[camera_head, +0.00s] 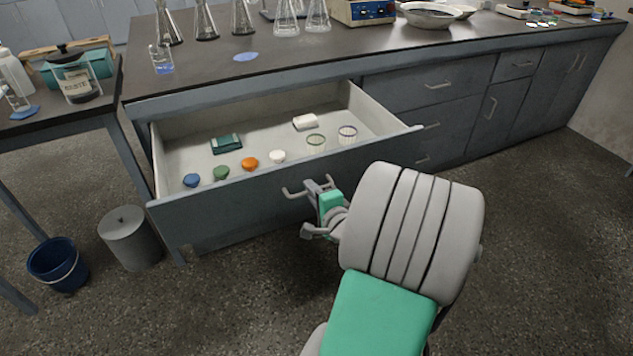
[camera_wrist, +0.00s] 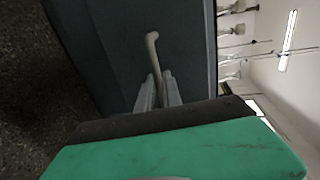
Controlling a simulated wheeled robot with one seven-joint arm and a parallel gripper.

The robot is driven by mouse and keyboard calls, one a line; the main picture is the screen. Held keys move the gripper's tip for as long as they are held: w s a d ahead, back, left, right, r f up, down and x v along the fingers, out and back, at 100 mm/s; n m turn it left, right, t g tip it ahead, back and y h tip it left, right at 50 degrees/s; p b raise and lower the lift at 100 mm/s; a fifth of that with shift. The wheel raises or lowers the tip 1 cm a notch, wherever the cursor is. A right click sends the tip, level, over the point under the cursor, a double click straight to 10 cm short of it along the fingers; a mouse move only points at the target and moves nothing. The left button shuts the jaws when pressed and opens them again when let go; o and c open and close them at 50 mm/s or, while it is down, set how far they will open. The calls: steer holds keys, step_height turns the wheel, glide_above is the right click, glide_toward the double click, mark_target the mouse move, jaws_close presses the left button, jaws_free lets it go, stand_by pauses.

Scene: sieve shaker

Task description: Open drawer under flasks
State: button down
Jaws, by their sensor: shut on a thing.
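The drawer (camera_head: 240,198) under the flasks is pulled well out of the bench, and its inside shows in the head view. Its front also shows in the wrist view (camera_wrist: 108,40). The drawer's bar handle (camera_head: 294,194) is on the middle of the front, and it shows in the wrist view (camera_wrist: 151,48) too. My gripper (camera_head: 315,187) is at the handle, shut on it, with its fingers (camera_wrist: 158,92) on either side of the bar. Several glass flasks (camera_head: 243,20) stand on the bench top above. The fingers partly hide the handle.
The drawer holds blue, green, orange and white lids, two jars (camera_head: 347,135), a teal box (camera_head: 226,143) and a white block (camera_head: 305,122). A grey bin (camera_head: 130,240) and a blue bucket (camera_head: 58,266) stand on the floor at left. Shut drawers (camera_head: 437,86) are at right.

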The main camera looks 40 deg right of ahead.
steer(key=shift+s+a, duration=0.15)
steer(key=shift+s, duration=0.35)
steer(key=c, duration=1.8)
jaws_free()
steer(key=p+v, duration=0.1)
steer(key=v, duration=0.6)
steer(key=shift+s+a, duration=0.15)
steer(key=shift+s, duration=0.25)
steer(key=shift+r+p, duration=0.15)
steer(key=shift+p, duration=0.2)
